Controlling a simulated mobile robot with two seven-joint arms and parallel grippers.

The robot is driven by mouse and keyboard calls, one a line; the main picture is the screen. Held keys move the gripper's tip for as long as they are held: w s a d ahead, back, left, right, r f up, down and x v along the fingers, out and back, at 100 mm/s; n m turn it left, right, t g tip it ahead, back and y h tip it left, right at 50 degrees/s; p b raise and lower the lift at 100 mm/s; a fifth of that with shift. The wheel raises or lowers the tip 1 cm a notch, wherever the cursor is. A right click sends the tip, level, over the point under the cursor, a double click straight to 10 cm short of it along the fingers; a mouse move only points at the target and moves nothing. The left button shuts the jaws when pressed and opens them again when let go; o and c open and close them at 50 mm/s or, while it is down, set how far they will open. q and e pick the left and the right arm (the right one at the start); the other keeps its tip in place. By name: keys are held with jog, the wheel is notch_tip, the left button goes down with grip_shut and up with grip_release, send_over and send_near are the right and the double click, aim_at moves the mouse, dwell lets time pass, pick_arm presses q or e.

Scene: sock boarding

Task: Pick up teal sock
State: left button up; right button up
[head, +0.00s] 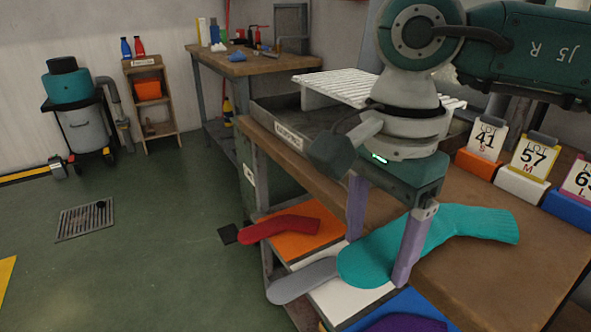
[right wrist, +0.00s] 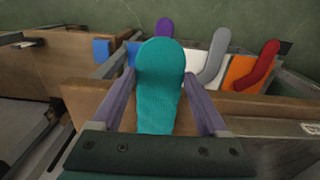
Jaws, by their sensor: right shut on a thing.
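In the right wrist view the teal sock (right wrist: 160,85) sits between the two fingers. Whether the sock touches the bench is hard to tell. My left gripper is not in view.
Lower down, a red sock (head: 278,228) lies on an orange board, a grey sock (head: 303,280) on a white one, and a purple sock (head: 405,324) on a blue one. Lot cards 41 (head: 487,138) and 57 (head: 535,157) stand along the bench's back. A grey tray (head: 290,132) is at left.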

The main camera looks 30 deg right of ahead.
notch_tip(320, 180, up, 20)
jog(key=p, duration=0.3)
jog(key=shift+f, duration=0.1)
notch_tip(320, 180, down, 15)
jog(key=shift+r+b, duration=0.1)
jog(key=shift+b, duration=1.05)
jog(key=shift+f+b, duration=0.35)
jog(key=shift+f, duration=2.05)
jog(key=shift+f+b, duration=0.25)
jog(key=shift+b, duration=0.05)
jog(key=o, duration=0.9)
jog(key=shift+r, duration=0.1)
jog(key=shift+c, duration=0.2)
